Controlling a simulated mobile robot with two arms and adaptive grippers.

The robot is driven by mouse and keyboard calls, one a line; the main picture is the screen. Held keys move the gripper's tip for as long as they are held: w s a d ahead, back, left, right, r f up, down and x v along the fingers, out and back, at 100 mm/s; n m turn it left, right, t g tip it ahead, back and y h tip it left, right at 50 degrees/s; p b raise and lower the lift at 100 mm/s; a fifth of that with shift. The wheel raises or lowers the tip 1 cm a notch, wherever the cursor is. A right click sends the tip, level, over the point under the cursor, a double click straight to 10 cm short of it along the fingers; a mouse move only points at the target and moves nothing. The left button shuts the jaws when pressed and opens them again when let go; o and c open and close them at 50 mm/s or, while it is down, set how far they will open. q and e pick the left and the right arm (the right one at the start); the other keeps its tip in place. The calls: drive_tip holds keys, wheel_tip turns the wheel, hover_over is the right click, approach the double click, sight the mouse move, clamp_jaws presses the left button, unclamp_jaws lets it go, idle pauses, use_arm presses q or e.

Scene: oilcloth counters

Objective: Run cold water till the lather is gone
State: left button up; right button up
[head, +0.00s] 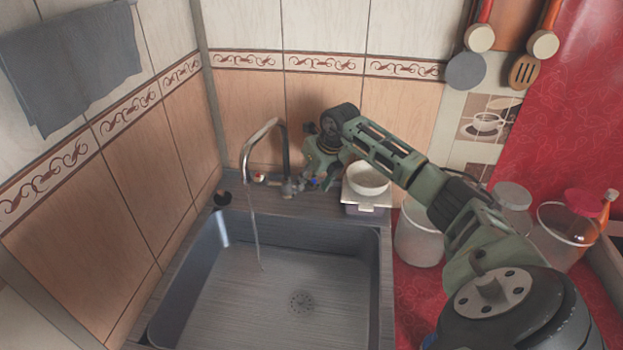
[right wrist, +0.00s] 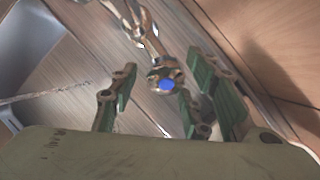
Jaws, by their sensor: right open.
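The metal faucet (head: 285,150) stands at the back of the sink (head: 370,265), and a thin stream of water (head: 255,225) falls from its spout into the basin. The stream also shows in the right wrist view (right wrist: 45,94). The faucet has a red-marked knob (head: 259,177) on the left and a blue-marked knob (right wrist: 166,85) on the right. My right gripper (head: 318,183) is at the blue-marked knob, its fingers open on either side of it; contact cannot be told. My left gripper is out of view.
A white bowl (head: 367,178) on a small box stands close right of my right gripper. Jars (head: 418,235) stand on the red oilcloth right of the sink. Tiled walls close off the back and left.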

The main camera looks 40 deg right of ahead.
drive_tip(key=shift+f, duration=0.15)
drive_tip(key=shift+c, duration=0.3)
drive_tip(key=c, duration=0.9)
drive_tip(key=shift+a, duration=0.1)
drive_tip(key=shift+c, duration=0.2)
